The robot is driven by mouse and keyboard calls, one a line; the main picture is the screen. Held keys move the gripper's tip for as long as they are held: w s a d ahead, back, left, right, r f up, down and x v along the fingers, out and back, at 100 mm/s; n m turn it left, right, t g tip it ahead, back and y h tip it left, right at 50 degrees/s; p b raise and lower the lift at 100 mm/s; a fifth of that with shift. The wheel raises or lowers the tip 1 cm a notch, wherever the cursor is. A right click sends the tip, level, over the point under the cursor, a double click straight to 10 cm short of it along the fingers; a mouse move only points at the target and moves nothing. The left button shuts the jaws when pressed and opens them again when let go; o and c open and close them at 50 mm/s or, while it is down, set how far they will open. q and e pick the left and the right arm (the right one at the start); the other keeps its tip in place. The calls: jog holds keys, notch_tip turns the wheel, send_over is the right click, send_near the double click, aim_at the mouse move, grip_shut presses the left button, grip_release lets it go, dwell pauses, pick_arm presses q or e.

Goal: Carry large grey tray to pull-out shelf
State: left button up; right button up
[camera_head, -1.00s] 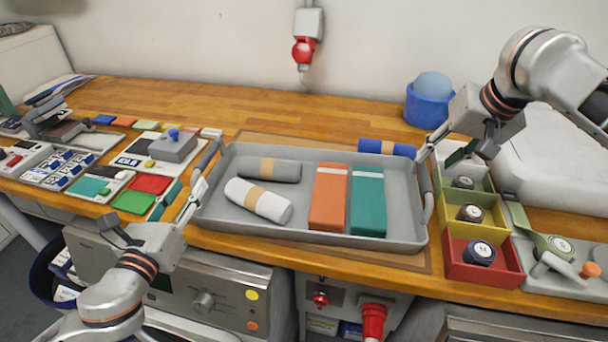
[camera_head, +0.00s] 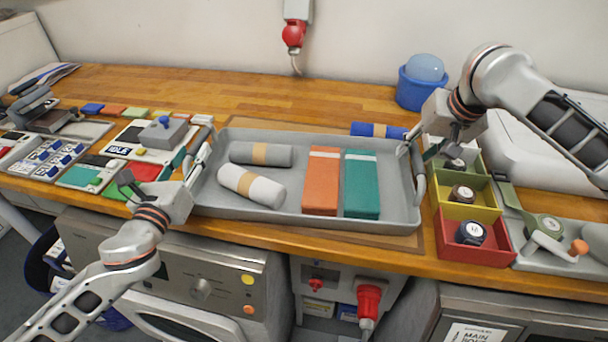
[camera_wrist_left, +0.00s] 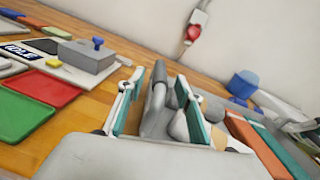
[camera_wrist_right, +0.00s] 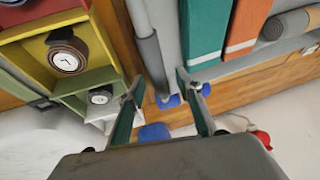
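The large grey tray (camera_head: 290,218) rests on the wooden bench, with raised handles at its left and right ends. It holds a grey roll (camera_head: 260,154), a white roll (camera_head: 250,186), an orange packet (camera_head: 321,180) and a teal packet (camera_head: 361,184). My left gripper (camera_head: 202,152) is at the left handle, fingers apart; in the left wrist view the handle (camera_wrist_left: 155,98) lies between them. My right gripper (camera_head: 418,148) is at the right end, fingers apart; in the right wrist view the handle (camera_wrist_right: 151,58) reaches towards the gap between them. I cannot make out a pull-out shelf.
Red, yellow and green bins (camera_head: 500,248) with dark rolled items stand close right of the tray. A blue roll (camera_head: 378,130) lies behind it, and a blue tub (camera_head: 420,92) stands farther back. Control panels and coloured plates crowd the left. The rear middle bench is clear.

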pick_arm(q)
jog(key=shift+w+d, duration=0.1)
jog(key=shift+w, duration=0.4)
pick_arm(e)
jog(key=shift+w+a+f, duration=0.1)
jog(key=shift+w+f, duration=0.1)
jog(key=shift+f, duration=0.25)
pick_arm(q)
grip_shut()
pick_arm(e)
grip_shut()
pick_arm(q)
jog(key=shift+r, duration=0.25)
pick_arm(e)
jog(key=shift+r, duration=0.25)
